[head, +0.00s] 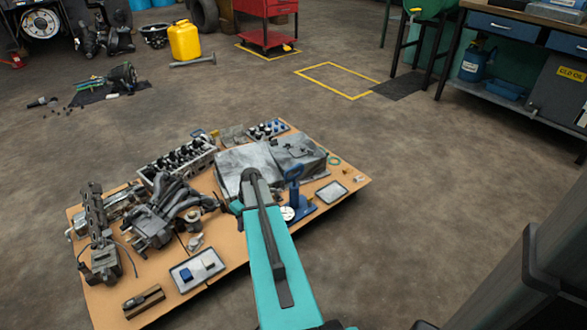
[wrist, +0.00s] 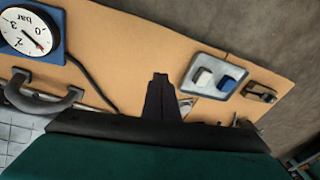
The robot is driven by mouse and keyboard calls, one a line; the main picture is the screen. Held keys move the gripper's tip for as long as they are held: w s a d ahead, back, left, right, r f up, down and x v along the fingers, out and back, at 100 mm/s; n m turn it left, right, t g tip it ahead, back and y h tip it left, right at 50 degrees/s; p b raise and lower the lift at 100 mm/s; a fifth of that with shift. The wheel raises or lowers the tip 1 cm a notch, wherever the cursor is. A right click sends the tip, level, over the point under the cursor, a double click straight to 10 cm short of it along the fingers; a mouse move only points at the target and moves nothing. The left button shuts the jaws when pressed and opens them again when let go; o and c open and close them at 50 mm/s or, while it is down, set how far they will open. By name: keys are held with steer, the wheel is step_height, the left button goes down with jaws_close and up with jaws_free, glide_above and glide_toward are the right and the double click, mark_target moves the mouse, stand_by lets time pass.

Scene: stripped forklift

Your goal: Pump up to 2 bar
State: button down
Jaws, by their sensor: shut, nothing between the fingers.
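A blue hand pump (head: 294,176) with a loop handle stands near the front edge of the low board. A round white gauge (head: 287,213) is at its foot. In the wrist view the gauge (wrist: 27,31) is marked in bar on a blue base and partly cut off. Its figures look upside down, and I cannot read the needle surely. A dark hose (wrist: 92,83) runs from the base across the board. My gripper (wrist: 157,78) is shut and empty, above the board and to the right of the gauge in the wrist view. I cannot make out its fingertips in the head view.
The board (head: 240,248) carries engine parts, a grey covered block (head: 262,165) and a tray (head: 198,270) with small blocks. A dark curved handle (wrist: 45,98) is at lower left in the wrist view. A workbench (head: 520,30) stands at right. Floor right of the board is clear.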

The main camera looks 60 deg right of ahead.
steer(key=s+d+r+t+h, duration=0.1)
steer(key=s+d+r, duration=0.2)
steer(key=d+r, duration=0.3)
steer(key=s+d+r+t, duration=0.1)
steer(key=s+d+r, duration=0.2)
steer(key=d+r, duration=0.4)
steer(key=s+d+r+t+h+p, duration=0.1)
steer(key=s+d+r, duration=0.2)
steer(key=d+r, duration=0.4)
steer(key=d, duration=0.9)
steer(key=shift+s+d+h, duration=0.3)
steer(key=shift+s+d, duration=0.05)
steer(key=shift+d, duration=0.05)
